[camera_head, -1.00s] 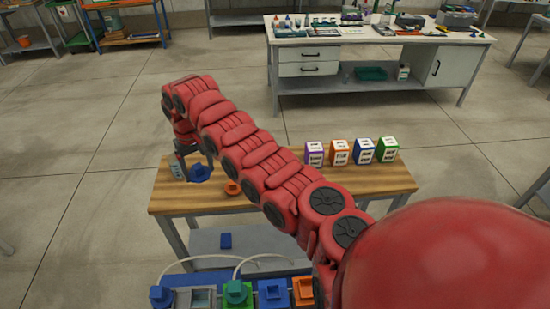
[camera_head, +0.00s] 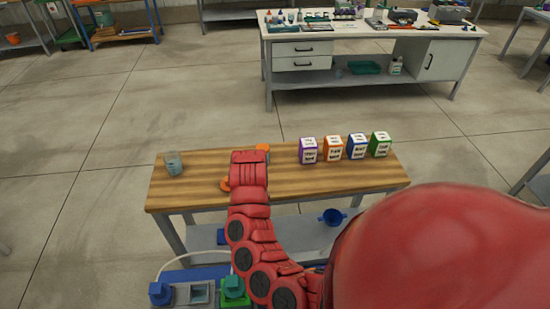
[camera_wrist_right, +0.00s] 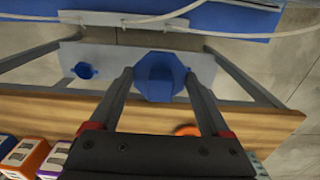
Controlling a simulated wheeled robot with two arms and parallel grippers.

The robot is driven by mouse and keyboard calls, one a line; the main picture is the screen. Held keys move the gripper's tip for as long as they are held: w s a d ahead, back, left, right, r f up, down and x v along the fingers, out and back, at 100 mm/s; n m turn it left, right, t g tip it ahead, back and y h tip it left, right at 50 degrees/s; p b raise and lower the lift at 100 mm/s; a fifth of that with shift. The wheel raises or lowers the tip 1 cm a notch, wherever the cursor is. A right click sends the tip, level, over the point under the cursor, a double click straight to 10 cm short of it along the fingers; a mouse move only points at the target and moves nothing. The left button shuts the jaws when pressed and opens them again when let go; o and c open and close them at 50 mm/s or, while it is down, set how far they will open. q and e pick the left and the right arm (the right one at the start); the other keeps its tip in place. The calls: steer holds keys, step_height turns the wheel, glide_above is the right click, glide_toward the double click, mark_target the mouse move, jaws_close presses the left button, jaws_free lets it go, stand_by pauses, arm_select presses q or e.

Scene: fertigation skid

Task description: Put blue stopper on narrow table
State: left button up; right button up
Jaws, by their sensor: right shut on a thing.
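The blue stopper (camera_wrist_right: 160,77) is between the fingertips of my right gripper (camera_wrist_right: 158,80) in the right wrist view, and the gripper is shut on it. Behind it in that view lie the table's front edge and lower shelf; I cannot tell its height. The narrow table (camera_head: 325,182) has a wooden top and a grey lower shelf; its top also shows in the right wrist view (camera_wrist_right: 60,108). In the head view my right forearm reaches over the table's left half and hides the gripper and stopper. My left gripper is not in view.
Purple (camera_head: 308,150), orange (camera_head: 333,148), blue (camera_head: 357,146) and green (camera_head: 380,144) labelled boxes stand back right on the table. A grey cup (camera_head: 173,163) stands left. Orange pieces (camera_head: 225,185) lie near my arm. The front right top is clear.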

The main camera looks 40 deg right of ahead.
steer(key=w+d+b, duration=0.3)
steer(key=w+d+f+b, duration=0.1)
steer(key=w+d+b, duration=0.4)
steer(key=w+d, duration=0.1)
steer(key=shift+w+d+f+b, duration=0.15)
steer(key=shift+w+f+b, duration=0.15)
steer(key=shift+f+b, duration=0.1)
steer(key=shift+w+d+r, duration=0.1)
steer(key=shift+w+d, duration=0.45)
steer(key=shift+w, duration=0.05)
steer(key=shift+w+d+b, duration=0.25)
steer(key=shift+b, duration=0.4)
steer(key=shift+f, duration=1.75)
steer(key=o, duration=1.2)
steer(key=shift+f, duration=0.1)
steer(key=shift+c, duration=0.2)
